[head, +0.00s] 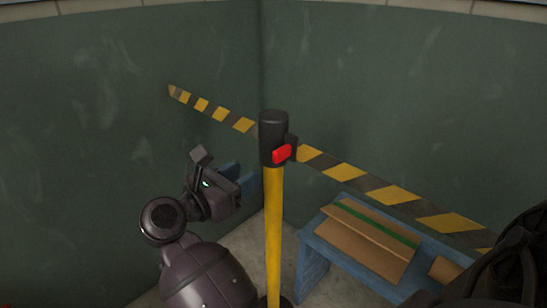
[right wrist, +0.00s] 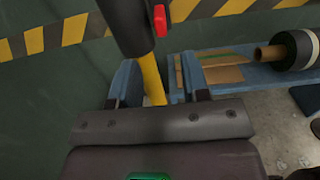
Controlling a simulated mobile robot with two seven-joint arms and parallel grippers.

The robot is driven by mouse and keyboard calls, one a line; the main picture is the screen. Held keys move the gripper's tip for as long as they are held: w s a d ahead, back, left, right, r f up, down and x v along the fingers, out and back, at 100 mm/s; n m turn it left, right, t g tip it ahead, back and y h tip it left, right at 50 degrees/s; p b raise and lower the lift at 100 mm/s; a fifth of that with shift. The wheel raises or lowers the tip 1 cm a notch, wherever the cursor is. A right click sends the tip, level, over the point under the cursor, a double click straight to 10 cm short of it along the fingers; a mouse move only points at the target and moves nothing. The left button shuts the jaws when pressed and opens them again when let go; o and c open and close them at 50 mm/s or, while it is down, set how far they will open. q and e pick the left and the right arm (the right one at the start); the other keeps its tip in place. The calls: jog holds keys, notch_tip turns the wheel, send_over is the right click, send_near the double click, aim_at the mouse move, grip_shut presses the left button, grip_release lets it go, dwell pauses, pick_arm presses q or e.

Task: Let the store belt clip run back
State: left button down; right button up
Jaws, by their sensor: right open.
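A yellow post (head: 274,235) with a black head (head: 273,130) stands upright in the middle of the head view. A red clip piece (head: 282,153) is on the head's front right side; it also shows in the right wrist view (right wrist: 160,20). A yellow-and-black striped belt (head: 342,170) runs from the head to the lower right. A striped length (head: 215,112) also runs up left to the wall. My right gripper (head: 240,179) is open and empty, left of the post and below its head. In the right wrist view, the post shows beyond and between its blue fingers (right wrist: 157,85). My left gripper is not in view.
A blue bench (head: 313,262) stands right of the post with cardboard pieces (head: 365,240) on it. The right wrist view shows a dark roll (right wrist: 297,50) on the bench. Green walls (head: 120,150) meet behind the post. A dark shape fills the lower right.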

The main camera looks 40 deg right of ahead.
aim_at(274, 157)
jog(key=d, duration=0.9)
jog(key=shift+w+d, duration=0.35)
grip_shut()
